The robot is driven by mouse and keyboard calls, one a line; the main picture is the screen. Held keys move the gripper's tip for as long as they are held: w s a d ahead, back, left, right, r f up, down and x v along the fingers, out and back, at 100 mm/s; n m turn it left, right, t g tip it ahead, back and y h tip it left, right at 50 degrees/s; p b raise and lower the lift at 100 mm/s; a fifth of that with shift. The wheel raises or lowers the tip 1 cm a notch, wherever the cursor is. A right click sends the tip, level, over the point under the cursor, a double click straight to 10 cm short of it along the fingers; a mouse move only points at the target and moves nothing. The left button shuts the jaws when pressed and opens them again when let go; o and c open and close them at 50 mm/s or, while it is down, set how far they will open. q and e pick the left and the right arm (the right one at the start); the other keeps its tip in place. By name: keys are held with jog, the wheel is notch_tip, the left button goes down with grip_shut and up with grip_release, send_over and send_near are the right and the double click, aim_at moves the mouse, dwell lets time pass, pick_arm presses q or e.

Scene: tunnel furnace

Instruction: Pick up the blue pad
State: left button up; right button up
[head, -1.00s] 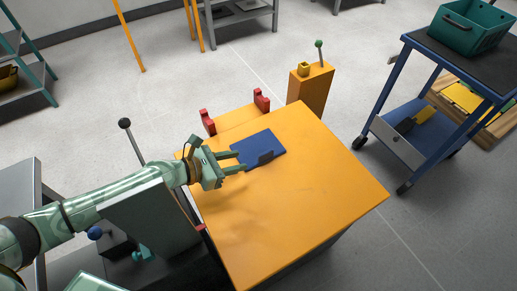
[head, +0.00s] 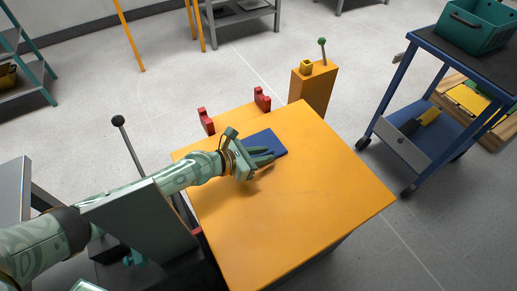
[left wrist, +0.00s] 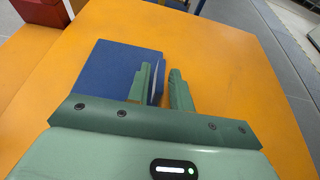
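The blue pad (head: 264,137) lies flat on the orange table top (head: 320,195) near its far left edge. My left gripper (head: 270,157) is over the near right part of the pad and hides some of it. In the left wrist view the pad (left wrist: 108,82) is left of and under the fingers. One finger overlaps the pad and the other is just past its right edge. The fingers (left wrist: 159,85) are apart, with a thin pale upright edge between them; no contact can be made out. My right gripper is not in view.
Two red brackets (head: 206,121) stand by the table's far left edge. An orange post (head: 313,88) with a green-knobbed lever stands behind the table. A blue cart (head: 416,98) with a teal bin (head: 478,24) is at right. The table's right half is clear.

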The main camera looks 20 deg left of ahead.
pick_arm(q)
grip_shut()
jog(key=shift+r, duration=0.1)
